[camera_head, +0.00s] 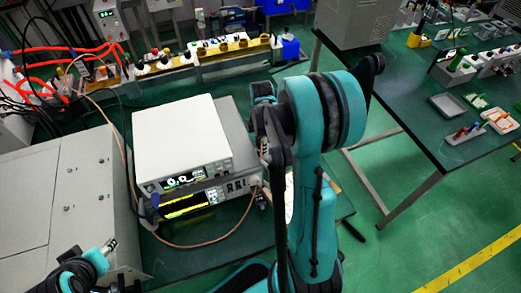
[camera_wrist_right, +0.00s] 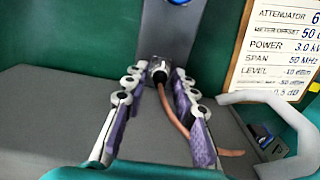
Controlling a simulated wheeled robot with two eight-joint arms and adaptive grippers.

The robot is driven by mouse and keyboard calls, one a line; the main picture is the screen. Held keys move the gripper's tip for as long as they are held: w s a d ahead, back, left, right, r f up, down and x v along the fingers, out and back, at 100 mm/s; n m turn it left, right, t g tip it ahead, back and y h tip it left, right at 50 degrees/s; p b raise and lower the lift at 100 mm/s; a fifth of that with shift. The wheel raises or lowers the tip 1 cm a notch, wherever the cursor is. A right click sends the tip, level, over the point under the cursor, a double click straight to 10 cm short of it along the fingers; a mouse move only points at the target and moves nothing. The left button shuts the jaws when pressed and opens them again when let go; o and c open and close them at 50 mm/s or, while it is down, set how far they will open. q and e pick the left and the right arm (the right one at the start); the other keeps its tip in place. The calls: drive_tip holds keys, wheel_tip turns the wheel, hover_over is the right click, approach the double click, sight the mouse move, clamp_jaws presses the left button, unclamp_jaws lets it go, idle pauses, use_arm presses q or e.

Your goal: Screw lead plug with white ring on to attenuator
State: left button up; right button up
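In the right wrist view, the lead plug (camera_wrist_right: 158,72) with a white ring sits at the end of a dark grey block (camera_wrist_right: 170,30), which may be the attenuator. I cannot tell whether it is threaded on. Its copper-coloured lead (camera_wrist_right: 176,118) runs down and right between the fingers. My right gripper (camera_wrist_right: 157,80) is open, its purple-padded fingers on either side of the plug with gaps. In the head view my right arm hides this gripper and the plug. My left gripper (camera_head: 108,246) is at the lower left, away from the plug; its opening is unclear.
A white meter (camera_head: 182,135) sits on a grey instrument (camera_head: 236,155) on the green bench. The copper lead (camera_head: 190,246) loops in front. A large grey cabinet (camera_head: 55,215) stands left. A settings card (camera_wrist_right: 285,45) and a pale handle (camera_wrist_right: 270,100) are right of my right gripper.

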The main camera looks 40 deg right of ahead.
clamp_jaws()
drive_tip(key=shift+r, duration=0.1)
use_arm(q)
drive_tip(key=shift+r+p, duration=2.2)
drive_tip(key=shift+p, duration=0.05)
use_arm(e)
drive_tip(key=shift+r, duration=2.95)
